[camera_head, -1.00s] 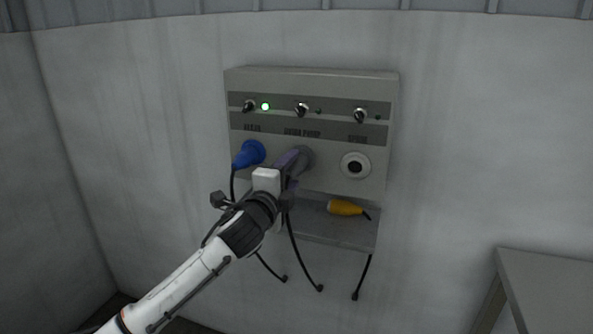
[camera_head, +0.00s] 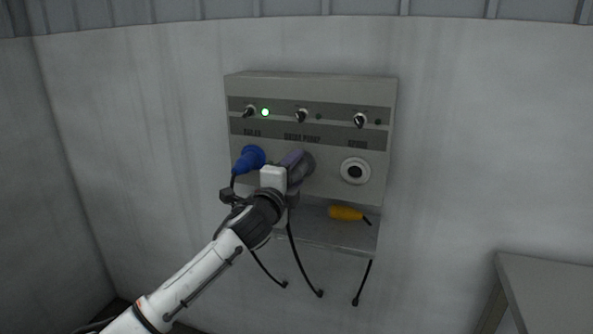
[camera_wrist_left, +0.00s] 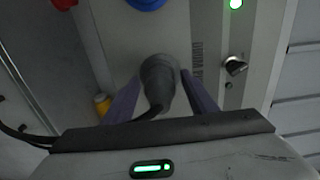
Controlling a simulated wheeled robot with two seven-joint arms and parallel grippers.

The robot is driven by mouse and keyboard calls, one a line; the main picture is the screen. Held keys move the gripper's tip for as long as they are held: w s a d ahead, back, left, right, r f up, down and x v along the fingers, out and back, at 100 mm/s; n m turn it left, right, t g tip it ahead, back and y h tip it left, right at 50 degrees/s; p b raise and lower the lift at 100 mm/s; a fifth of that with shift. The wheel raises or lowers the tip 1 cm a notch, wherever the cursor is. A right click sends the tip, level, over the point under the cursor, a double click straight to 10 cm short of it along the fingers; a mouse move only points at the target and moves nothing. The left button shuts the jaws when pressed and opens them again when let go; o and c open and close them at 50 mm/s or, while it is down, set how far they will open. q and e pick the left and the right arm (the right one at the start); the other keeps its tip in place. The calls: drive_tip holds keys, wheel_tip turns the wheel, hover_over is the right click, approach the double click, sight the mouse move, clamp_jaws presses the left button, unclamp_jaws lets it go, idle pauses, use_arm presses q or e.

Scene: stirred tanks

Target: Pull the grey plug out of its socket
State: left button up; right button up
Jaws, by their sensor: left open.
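The grey plug (camera_wrist_left: 159,82) sits in the middle socket of the wall panel in the left wrist view, with its dark cable running back toward my wrist. In the head view the plug (camera_head: 305,170) shows only partly behind my left gripper. My left gripper (camera_wrist_left: 160,92) is open, with one purple finger on each side of the plug. I cannot tell whether the fingers touch it. In the head view the left gripper (camera_head: 291,164) is in front of the middle socket. My right gripper is not in view.
The panel (camera_head: 313,88) has three knobs and a lit green lamp (camera_head: 265,112). A blue plug (camera_head: 249,159) is in the left socket. The right socket (camera_head: 355,171) is empty. A yellow plug (camera_head: 345,213) lies on the shelf (camera_head: 340,240). A table (camera_head: 550,285) stands at lower right.

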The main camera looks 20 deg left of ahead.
use_arm(q)
drive_tip(key=shift+p, duration=0.4)
idle(0.6)
clamp_jaws()
drive_tip(key=shift+s, duration=0.4)
drive_tip(key=shift+s+p, duration=0.75)
drive_tip(key=shift+s, duration=0.35)
drive_tip(key=shift+s+a, duration=0.15)
drive_tip(key=shift+s, duration=1.35)
